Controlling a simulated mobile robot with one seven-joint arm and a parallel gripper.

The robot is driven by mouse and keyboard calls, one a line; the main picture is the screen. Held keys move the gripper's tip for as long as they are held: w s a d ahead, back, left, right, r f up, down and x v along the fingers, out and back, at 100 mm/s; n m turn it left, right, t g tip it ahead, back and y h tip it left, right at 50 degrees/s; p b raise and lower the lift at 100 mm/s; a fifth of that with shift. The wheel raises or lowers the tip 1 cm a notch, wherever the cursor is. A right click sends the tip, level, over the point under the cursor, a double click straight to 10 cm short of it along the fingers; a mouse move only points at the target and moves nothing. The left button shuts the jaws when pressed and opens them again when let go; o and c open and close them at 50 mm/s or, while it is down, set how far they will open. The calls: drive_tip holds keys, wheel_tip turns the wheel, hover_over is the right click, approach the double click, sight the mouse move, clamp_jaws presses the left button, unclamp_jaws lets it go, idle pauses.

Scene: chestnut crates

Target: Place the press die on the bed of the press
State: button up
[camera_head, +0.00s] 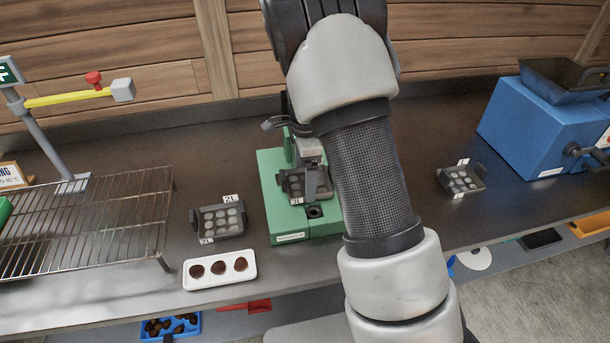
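The green press (272,185) stands on the dark bench in the middle of the view, partly covered by my arm. A dark die with round pale cavities, the 3L die (296,200), sits at the press under a light grey block (310,150). I cannot tell whether it rests flat on the bed. A similar 2L die (209,229) lies on the bench left of the press. Another such die (477,183) lies on the bench to the right, its labels too small to read. My gripper cannot be made out; my arm crosses in front of the press's right side.
A wire rack (100,225) stands at the left, below a yellow-armed stand (65,98). A white tray (220,280) with three brown pieces lies at the front edge. A blue machine (520,125) stands at the right. Bare bench (430,135) shows between my arm and the blue machine.

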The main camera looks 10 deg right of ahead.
drive_tip(key=shift+r, duration=0.1)
drive_tip(key=shift+f+b, duration=0.3)
drive_tip(key=shift+f, duration=0.3)
drive_tip(key=o, duration=1.2)
drive_tip(key=shift+s, duration=0.15)
